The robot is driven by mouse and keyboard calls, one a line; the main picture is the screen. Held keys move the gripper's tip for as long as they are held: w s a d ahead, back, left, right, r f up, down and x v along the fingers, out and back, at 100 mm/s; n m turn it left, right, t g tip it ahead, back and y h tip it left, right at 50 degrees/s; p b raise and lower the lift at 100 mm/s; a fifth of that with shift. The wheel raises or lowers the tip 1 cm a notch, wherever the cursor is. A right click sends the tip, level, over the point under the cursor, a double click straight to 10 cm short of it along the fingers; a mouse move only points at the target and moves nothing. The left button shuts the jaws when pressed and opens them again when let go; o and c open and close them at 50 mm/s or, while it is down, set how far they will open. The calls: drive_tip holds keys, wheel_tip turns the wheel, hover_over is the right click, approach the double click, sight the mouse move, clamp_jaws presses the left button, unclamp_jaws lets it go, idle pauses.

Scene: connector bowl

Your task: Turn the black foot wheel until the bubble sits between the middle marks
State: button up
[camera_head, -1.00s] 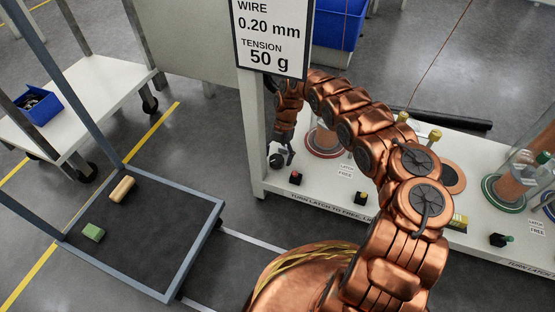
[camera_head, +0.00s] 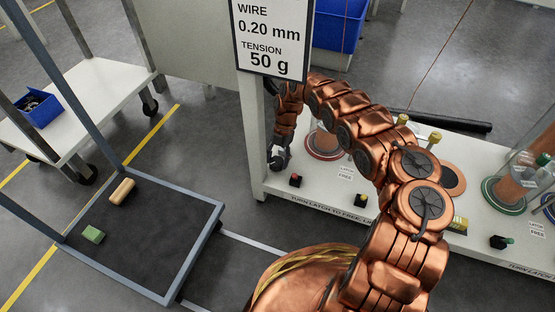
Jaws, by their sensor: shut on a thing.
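The black foot wheel (camera_head: 275,165) stands at the left end of the white machine deck, close to the corner post. My gripper (camera_head: 279,158) is down at it and shut on it, covering most of it. Its jaws are small and dark here, so the exact grip on the rim is hard to see. I cannot make out the bubble or its middle marks in this view.
A sign (camera_head: 272,38) hangs above. A grey-framed cart (camera_head: 150,240) stands left, across open floor.

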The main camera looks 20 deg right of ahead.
drive_tip(key=shift+r+p, duration=0.15)
drive_tip(key=shift+p, duration=0.4)
drive_tip(key=shift+s+r+m+p, duration=0.15)
drive_tip(key=shift+m+p, duration=0.35)
drive_tip(key=shift+p, duration=0.55)
drive_tip(key=m+p, duration=0.1)
drive_tip(key=p, duration=0.3)
drive_tip(key=shift+r+m+t+y, duration=0.1)
drive_tip(key=shift+m+t+y, duration=0.2)
drive_tip(key=m+t+p, duration=0.1)
drive_tip(key=m+p, duration=0.1)
drive_tip(key=p, duration=0.3)
drive_tip(key=shift+s+d+y, duration=0.1)
drive_tip(key=shift+y, duration=0.2)
drive_tip(key=shift+f+m+p, duration=0.25)
drive_tip(key=shift+m+p, duration=0.25)
drive_tip(key=shift+p, duration=0.35)
drive_tip(key=shift+f+m+p, duration=0.2)
drive_tip(key=shift+m+p, duration=0.1)
drive_tip(key=shift+p, duration=0.15)
drive_tip(key=o, duration=1.2)
drive_tip(key=shift+c, duration=0.2)
